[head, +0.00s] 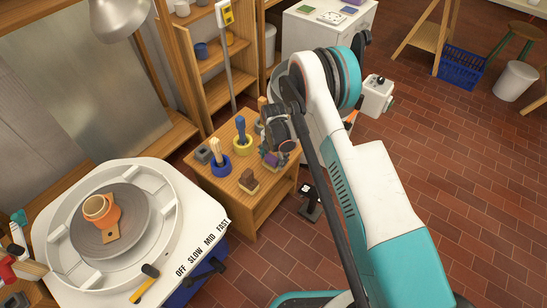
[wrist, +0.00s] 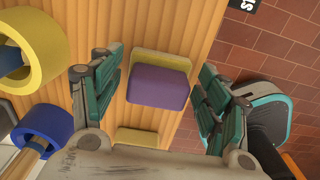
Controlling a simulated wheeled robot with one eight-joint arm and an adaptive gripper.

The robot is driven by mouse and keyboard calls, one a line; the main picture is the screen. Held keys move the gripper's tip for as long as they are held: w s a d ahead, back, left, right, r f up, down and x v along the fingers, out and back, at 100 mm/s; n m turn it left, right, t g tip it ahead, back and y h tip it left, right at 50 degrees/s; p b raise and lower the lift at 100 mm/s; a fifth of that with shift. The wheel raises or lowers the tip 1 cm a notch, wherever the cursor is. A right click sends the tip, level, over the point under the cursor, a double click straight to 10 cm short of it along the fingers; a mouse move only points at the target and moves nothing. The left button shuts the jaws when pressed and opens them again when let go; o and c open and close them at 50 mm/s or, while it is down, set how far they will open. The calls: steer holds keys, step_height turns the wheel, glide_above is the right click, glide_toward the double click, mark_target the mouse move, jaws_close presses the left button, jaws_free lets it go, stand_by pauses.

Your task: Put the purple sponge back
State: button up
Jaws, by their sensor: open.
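The purple sponge (wrist: 158,87) is a rounded block in the wrist view. It lies on or just above a flat yellow-olive pad (wrist: 160,61), whose edge shows beyond it; I cannot tell if they are joined. My gripper (wrist: 158,76) is open, with one green-padded finger on each side of the sponge and a gap on both sides. In the head view my gripper (head: 284,148) is over the right side of the small wooden table (head: 230,196). The sponge (head: 269,158) shows there as a small purple patch, partly hidden.
A yellow ring-shaped holder (wrist: 48,45) and a blue one (wrist: 48,128) stand left of my gripper. A second yellow pad (wrist: 137,137) lies near the palm. In the head view a brown block (head: 248,180) sits at the table's front. The pottery wheel (head: 70,205) stands front left.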

step_height(320, 180, up, 14)
steer(key=p, duration=0.6)
step_height(320, 180, up, 18)
steer(key=m+t, duration=0.2)
steer(key=m, duration=0.4)
glide_above(273, 157)
steer(key=s+d, duration=0.1)
steer(key=d, duration=0.4)
steer(key=s+d+r+m+t, duration=0.1)
steer(key=s+d+r+m, duration=0.25)
steer(key=r, duration=0.35)
steer(key=s+d+r+m, duration=0.2)
steer(key=s+r+m, duration=0.15)
steer(key=r, duration=0.25)
steer(key=s+d+r+m+t, duration=0.1)
steer(key=s+d+r+m, duration=0.1)
steer(key=s+m, duration=0.3)
steer(key=s+d+r+m+t, duration=0.1)
steer(key=s+d+r+m, duration=0.2)
steer(key=s, duration=0.7)
steer(key=s+d+r+m+t, duration=0.2)
steer(key=s+d+m, duration=0.1)
steer(key=s+m, duration=0.4)
steer(key=shift+s+d+r, duration=0.3)
steer(key=shift+s+r, duration=0.1)
steer(key=shift+s, duration=0.15)
